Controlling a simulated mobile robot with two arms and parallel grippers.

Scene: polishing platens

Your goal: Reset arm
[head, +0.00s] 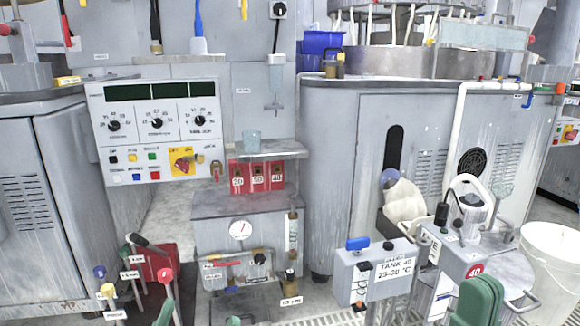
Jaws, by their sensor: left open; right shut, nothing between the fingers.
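No part labelled as a reset arm can be made out either. A control panel (157,130) with three dials, coloured buttons and a yellow plate with a red switch (183,162) is at the left. Several levers with coloured knobs stand at the lower left, among them one with a red knob (165,275) and one with a blue knob (100,272).
A grey machine cabinet (345,150) carries a round platen housing at the back right. Red numbered boxes (257,178) sit below a small shelf (265,149). A white bucket (550,265) stands at the right.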

